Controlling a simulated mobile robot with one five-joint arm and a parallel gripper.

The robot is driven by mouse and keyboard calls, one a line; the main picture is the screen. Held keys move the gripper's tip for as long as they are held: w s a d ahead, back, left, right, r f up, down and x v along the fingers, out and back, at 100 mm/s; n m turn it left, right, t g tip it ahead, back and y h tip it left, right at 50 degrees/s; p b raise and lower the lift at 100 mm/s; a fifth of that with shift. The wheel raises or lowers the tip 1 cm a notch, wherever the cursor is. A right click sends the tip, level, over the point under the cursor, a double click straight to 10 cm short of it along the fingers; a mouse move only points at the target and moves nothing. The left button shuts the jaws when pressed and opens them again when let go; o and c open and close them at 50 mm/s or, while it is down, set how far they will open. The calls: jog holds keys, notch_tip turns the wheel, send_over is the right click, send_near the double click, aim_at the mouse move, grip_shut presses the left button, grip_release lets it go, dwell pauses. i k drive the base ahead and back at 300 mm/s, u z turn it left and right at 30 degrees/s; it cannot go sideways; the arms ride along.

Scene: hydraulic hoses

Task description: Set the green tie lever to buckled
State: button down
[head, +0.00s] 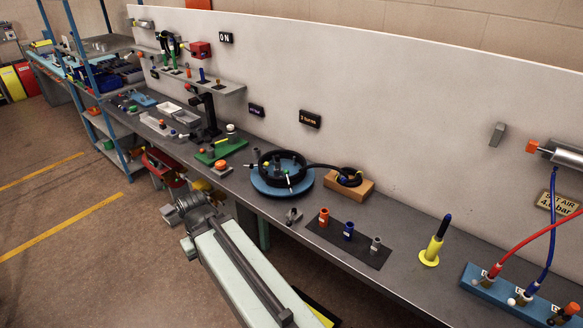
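A blue round base (301,188) on the bench carries a coiled black hose (263,160). Small parts stand in and around the coil, among them a pale-tipped lever (288,181) at the front and small yellow and green bits. I cannot tell surely which one is the green tie lever, or how it is set. A grey jointed mechanism (190,207) beyond the pale column at the bench's front edge seems to be my arm's end. It is apart from the blue base, to its left. Its fingers cannot be made out.
Right of the blue base are a wooden block with a black hose ring (358,188), a dark mat with three coloured sockets (333,241) and a yellow-black post (435,243). A green plate (220,150) lies left. A blue manifold with hoses (500,293) is far right.

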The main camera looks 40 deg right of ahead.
aim_at(286, 171)
jog(key=u, duration=0.05)
jog(key=i, duration=0.9)
jog(key=z, duration=0.1)
